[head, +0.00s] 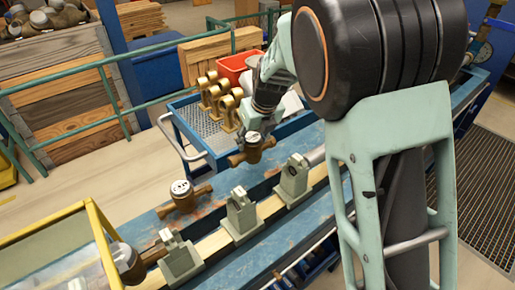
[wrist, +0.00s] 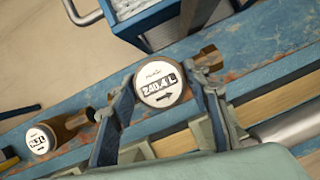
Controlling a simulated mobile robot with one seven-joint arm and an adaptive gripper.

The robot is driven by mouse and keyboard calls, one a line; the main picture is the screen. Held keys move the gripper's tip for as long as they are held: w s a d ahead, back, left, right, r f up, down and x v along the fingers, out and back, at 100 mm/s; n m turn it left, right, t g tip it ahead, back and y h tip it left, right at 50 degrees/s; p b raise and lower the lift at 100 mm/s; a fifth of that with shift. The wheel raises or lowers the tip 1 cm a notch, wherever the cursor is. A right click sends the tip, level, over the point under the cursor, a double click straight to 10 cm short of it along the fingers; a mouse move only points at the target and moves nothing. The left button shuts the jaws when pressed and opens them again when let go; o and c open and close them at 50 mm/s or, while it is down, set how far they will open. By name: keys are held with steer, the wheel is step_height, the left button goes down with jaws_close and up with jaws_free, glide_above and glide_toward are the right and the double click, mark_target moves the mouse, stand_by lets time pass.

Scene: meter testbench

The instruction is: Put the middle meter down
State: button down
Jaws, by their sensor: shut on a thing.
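My gripper (head: 259,124) is shut on a brass meter (head: 253,148) with a round white dial. In the wrist view the held meter (wrist: 160,84) sits between the two fingers, its dial facing the camera and a brass end sticking out to the right. It is over the far part of the blue bench (head: 222,192); I cannot tell whether it touches the bench. A second brass meter (head: 183,197) stands upright on the bench to the left, and shows in the wrist view (wrist: 42,139). A third (head: 127,262) is at the lower left.
Grey-green clamp blocks (head: 241,214) stand along the bench's rail, nearer than the meters. A blue cart (head: 203,148) with brass fittings (head: 222,98) and a red bin (head: 236,66) is behind. A yellow-framed box (head: 60,255) is at the lower left. Bare bench shows between the meters.

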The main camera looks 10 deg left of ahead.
mark_target(253, 149)
steer(key=shift+f, duration=2.2)
steer(key=shift+f, duration=0.2)
steer(key=c, duration=1.1)
jaws_free()
steer(key=shift+s+r, duration=0.1)
steer(key=shift+r, duration=0.35)
steer(key=v, duration=1.1)
steer(key=shift+s+d+r, duration=0.1)
steer(key=shift+d+r, duration=0.05)
steer(key=shift+d, duration=0.05)
steer(key=shift+d, duration=0.1)
